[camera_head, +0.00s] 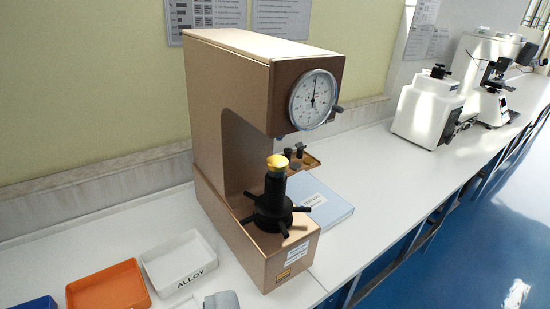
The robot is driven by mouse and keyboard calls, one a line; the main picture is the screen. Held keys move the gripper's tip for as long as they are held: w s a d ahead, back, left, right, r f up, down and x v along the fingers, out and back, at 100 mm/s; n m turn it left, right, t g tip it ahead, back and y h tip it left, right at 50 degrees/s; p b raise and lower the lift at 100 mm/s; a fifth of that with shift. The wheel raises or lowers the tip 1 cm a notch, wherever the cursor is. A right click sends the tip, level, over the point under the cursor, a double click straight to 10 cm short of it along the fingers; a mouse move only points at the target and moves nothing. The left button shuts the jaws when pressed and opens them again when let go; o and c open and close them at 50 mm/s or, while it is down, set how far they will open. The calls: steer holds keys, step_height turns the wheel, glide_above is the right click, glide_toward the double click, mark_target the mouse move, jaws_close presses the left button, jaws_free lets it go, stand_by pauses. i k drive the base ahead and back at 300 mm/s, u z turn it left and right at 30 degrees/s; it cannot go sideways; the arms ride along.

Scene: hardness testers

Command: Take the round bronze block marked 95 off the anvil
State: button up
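A small round gold-bronze block (277,161) sits on top of the black anvil post (275,187) of a brown hardness tester (225,110). The block is too small to read any mark on it. Its top is below the tester's overhanging head, with a gap between. The anvil post rises from a black spoked handwheel (272,212). I cannot make out my gripper in this view, and nothing touches the block.
A dial (313,100) faces the front of the tester. A blue-white book (322,200) lies behind it to the right. A white tray labelled ALLOY (180,264), an orange tray (107,290) and a cut-off grey object (222,300) are at lower left. White instruments (428,108) stand farther right.

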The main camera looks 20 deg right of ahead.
mark_target(276, 163)
steer(key=i, duration=0.85)
